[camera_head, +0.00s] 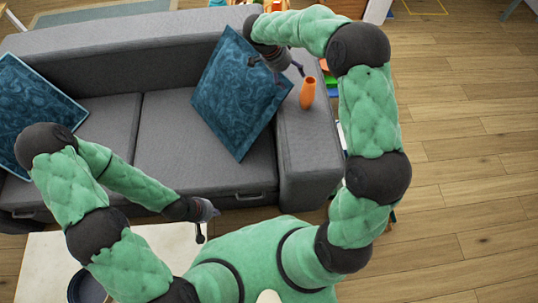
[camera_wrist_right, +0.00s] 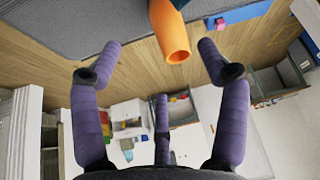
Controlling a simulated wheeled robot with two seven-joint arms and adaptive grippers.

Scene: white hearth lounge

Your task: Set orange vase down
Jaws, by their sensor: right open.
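The orange vase (camera_head: 307,93) stands on the sofa's right armrest (camera_head: 307,150), close to the blue cushion. My right gripper (camera_head: 277,68) is just to its left and above in the head view, with its fingers spread. In the right wrist view the vase (camera_wrist_right: 170,32) is at the top, its rim toward the camera. The right gripper's fingers (camera_wrist_right: 155,77) are wide apart with nothing between them, and the vase lies beyond their tips. My left gripper (camera_head: 203,214) is low in the head view, in front of the sofa and away from the vase; its jaws are too small to read.
Blue cushions (camera_head: 236,92) lean on the grey sofa (camera_head: 105,47). A pale table (camera_head: 35,255) with a dark round bowl (camera_head: 86,288) is at the lower left. The wooden floor (camera_head: 455,150) on the right is mostly clear. Colourful items stand behind the armrest.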

